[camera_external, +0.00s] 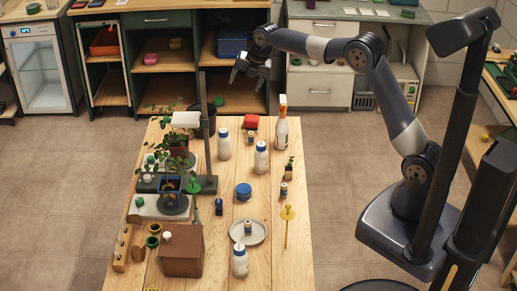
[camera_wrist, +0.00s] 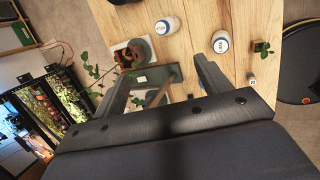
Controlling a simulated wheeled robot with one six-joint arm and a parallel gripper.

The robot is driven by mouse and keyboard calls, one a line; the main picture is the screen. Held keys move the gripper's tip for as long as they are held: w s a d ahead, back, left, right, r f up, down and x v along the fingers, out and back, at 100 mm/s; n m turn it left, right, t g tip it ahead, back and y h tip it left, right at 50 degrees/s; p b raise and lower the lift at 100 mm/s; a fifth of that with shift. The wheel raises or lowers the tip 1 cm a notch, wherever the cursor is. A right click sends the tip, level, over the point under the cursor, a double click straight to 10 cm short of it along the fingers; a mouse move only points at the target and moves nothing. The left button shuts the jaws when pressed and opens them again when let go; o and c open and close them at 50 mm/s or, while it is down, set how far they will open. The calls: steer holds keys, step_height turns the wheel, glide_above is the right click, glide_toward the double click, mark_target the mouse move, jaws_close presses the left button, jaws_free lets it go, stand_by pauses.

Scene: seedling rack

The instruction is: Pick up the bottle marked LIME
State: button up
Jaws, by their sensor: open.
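Several white bottles with blue caps stand upright on the wooden table: a back one (camera_external: 224,146), a middle one (camera_external: 260,160) and a front one (camera_external: 240,263). Their labels are too small to read, so I cannot tell which is marked LIME. Two white bottles show in the wrist view, a left one (camera_wrist: 167,26) and a right one (camera_wrist: 221,42); their lettering is not legible. Small vials with labels also stand about, one on a plate (camera_external: 262,239). My gripper (camera_external: 247,84) is open and empty, high above the table's far end. Its spread fingers (camera_wrist: 160,72) show in the wrist view.
A dark stand post (camera_external: 204,110) with a white head rises near my gripper, beside potted plants (camera_external: 172,188). A brown box (camera_external: 181,252) sits front left.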

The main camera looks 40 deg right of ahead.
steer(key=s+d+f+m+t+b, duration=0.1)
steer(key=d+f+m+t+b, duration=0.25)
steer(key=f+m+b, duration=0.45)
steer(key=m+t+y+b, duration=0.2)
steer(key=m+t+b, duration=0.3)
steer(key=m+b, duration=0.8)
glide_toward(267, 156)
steer(key=m+p, duration=0.3)
steer(key=x, duration=0.5)
steer(key=shift+w+d+r, duration=0.1)
steer(key=shift+w, duration=0.05)
steer(key=shift+p+x, duration=0.65)
steer(key=shift+x, duration=2.25)
steer(key=c, duration=1.2)
